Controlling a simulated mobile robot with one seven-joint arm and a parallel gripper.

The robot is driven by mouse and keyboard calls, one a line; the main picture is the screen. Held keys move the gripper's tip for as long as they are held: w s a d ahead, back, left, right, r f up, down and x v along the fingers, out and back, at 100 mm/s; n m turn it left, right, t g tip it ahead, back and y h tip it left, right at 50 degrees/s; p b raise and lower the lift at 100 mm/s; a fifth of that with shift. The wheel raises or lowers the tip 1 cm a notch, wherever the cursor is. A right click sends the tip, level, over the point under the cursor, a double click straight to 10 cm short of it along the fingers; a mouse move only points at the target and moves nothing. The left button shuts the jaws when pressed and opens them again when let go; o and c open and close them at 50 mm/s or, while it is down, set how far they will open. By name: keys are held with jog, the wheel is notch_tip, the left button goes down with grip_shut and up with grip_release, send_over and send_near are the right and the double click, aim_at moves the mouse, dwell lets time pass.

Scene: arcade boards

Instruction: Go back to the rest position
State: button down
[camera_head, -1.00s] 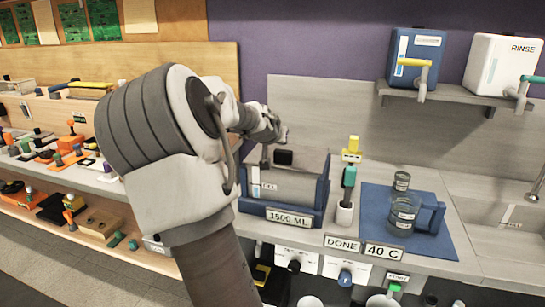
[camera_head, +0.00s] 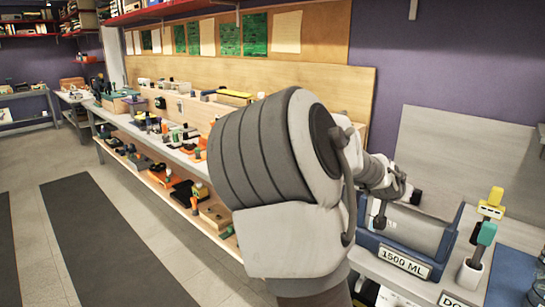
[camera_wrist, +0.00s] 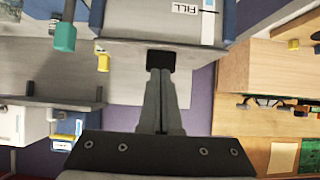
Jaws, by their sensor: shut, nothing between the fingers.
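My gripper (camera_head: 414,197) is at the end of my bent arm, which fills the middle of the head view. It hangs above or in front of the open grey container with the blue base labelled 1500 ML (camera_head: 404,258); the exact gap is not clear. In the wrist view my gripper (camera_wrist: 161,62) has its two fingers together, dark at the tips, with nothing between them. The container's FILL label (camera_wrist: 186,8) shows beyond the fingertips in that view. No marker of a rest position shows.
A holder with a green-and-yellow handled tool (camera_head: 469,277) stands right of the container. A long bench (camera_head: 180,151) with several small parts runs along the wall at left, with a lower shelf. The floor (camera_head: 120,215) at left is open, with dark mats.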

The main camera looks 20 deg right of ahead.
jog(key=shift+a, duration=0.1)
jog(key=s+a+f+n+y+p, duration=0.15)
jog(key=a+y, duration=0.25)
jog(key=a, duration=0.6)
jog(key=s+a+n+y+p, duration=0.15)
jog(key=a+y, duration=0.25)
jog(key=a, duration=0.5)
jog(key=s+a+r+n+y+p, duration=0.1)
jog(key=s+a+r+n, duration=0.3)
jog(key=s+a, duration=0.4)
jog(key=s+a+r+n+y+p, duration=0.1)
jog(key=s+a+r+n, duration=0.3)
jog(key=s+a, duration=0.4)
jog(key=a+n, duration=0.1)
jog(key=a, duration=0.2)
jog(key=shift+s+a+r, duration=0.15)
jog(key=shift+s+r, duration=0.05)
jog(key=shift+r, duration=0.05)
